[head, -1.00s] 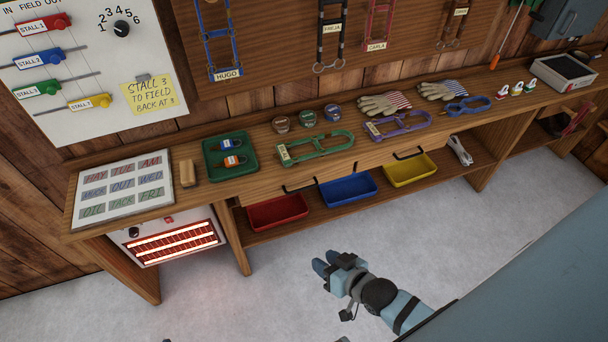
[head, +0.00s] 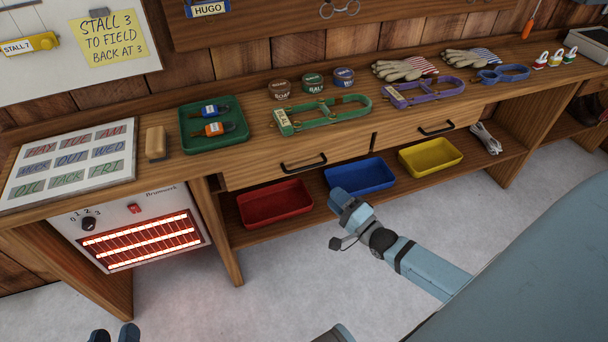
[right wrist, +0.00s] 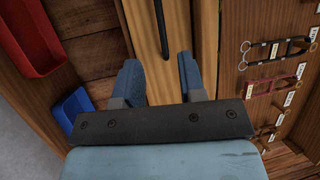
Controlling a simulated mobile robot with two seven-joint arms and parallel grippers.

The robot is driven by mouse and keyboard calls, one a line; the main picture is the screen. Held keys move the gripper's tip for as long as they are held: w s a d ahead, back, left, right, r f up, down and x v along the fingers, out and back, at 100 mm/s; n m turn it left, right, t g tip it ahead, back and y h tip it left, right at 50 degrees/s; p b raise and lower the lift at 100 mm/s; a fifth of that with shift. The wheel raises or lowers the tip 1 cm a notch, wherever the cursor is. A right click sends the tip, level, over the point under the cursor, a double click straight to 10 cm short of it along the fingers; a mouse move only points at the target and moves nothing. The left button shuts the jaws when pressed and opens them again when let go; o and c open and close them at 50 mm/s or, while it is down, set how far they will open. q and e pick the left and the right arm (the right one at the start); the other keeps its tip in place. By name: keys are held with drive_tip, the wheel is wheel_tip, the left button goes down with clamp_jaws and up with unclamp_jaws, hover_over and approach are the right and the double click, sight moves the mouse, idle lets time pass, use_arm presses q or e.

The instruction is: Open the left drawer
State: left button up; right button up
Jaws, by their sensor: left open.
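The left drawer (head: 268,173) is a wooden front under the bench top with a black bar handle (head: 303,163); it looks shut. My right gripper (head: 343,202) is in front of the bench, below and right of that handle in the picture, in front of the blue bin. In the right wrist view my right gripper (right wrist: 160,80) is open and empty, its two blue fingers pointing toward the drawer front (right wrist: 178,30) and black handle (right wrist: 161,28), apart from the handle. My left gripper (head: 113,336) is open at the bottom left edge, mostly cut off.
A right drawer (head: 405,138) sits beside it. Below are a red bin (head: 270,204), a blue bin (head: 362,176) and a yellow bin (head: 430,157) on a shelf. A glowing heater (head: 140,240) stands at left. Halters, tins, gloves and a green tray (head: 190,143) lie on top.

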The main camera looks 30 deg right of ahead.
sight(304, 167)
drive_tip(key=b+x, duration=0.2)
drive_tip(key=x, duration=1)
drive_tip(key=shift+w+b, duration=0.25)
drive_tip(key=shift+b, duration=0.1)
use_arm(q)
drive_tip(key=r, duration=0.1)
drive_tip(key=d+r+t+h, duration=0.1)
drive_tip(key=r, duration=0.1)
drive_tip(key=r+t, duration=0.1)
drive_tip(key=r, duration=0.1)
drive_tip(key=shift+d+r+h, duration=0.1)
drive_tip(key=shift+d+h, duration=0.25)
drive_tip(key=shift+h, duration=0.05)
use_arm(e)
drive_tip(key=shift+w+a, duration=0.1)
drive_tip(key=shift+c, duration=0.5)
clamp_jaws()
